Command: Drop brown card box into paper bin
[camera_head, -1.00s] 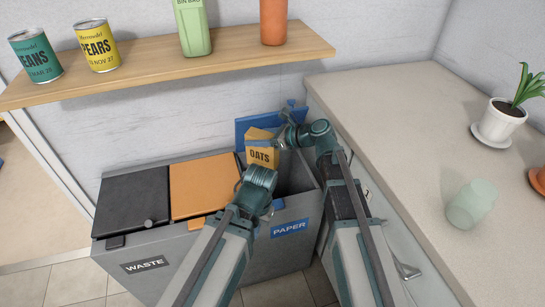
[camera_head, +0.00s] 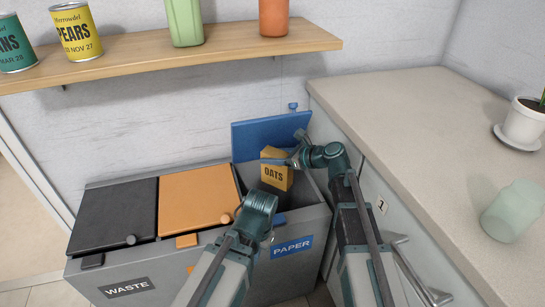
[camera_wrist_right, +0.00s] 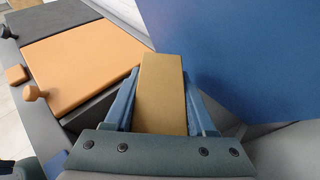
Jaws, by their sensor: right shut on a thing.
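The brown card box (camera_head: 276,176), marked OATS, is upright, slightly tilted, in the opening of the paper bin. My right gripper (camera_head: 284,160) is shut on it near its top. In the right wrist view the box (camera_wrist_right: 160,92) is between the blue fingers of the gripper (camera_wrist_right: 162,105). The paper bin (camera_head: 312,232) carries a blue PAPER label, and its blue lid (camera_head: 270,132) stands open against the wall. My left gripper (camera_head: 262,208) is at the bin's front edge; its fingers are hidden, so its opening cannot be told.
The orange lid (camera_head: 198,195) and the black waste lid (camera_head: 115,210) are shut. A wooden shelf (camera_head: 150,62) with cans and containers hangs above. A counter (camera_head: 420,120) with a glass (camera_head: 512,210) and plant pot (camera_head: 524,122) borders the bin on the right.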

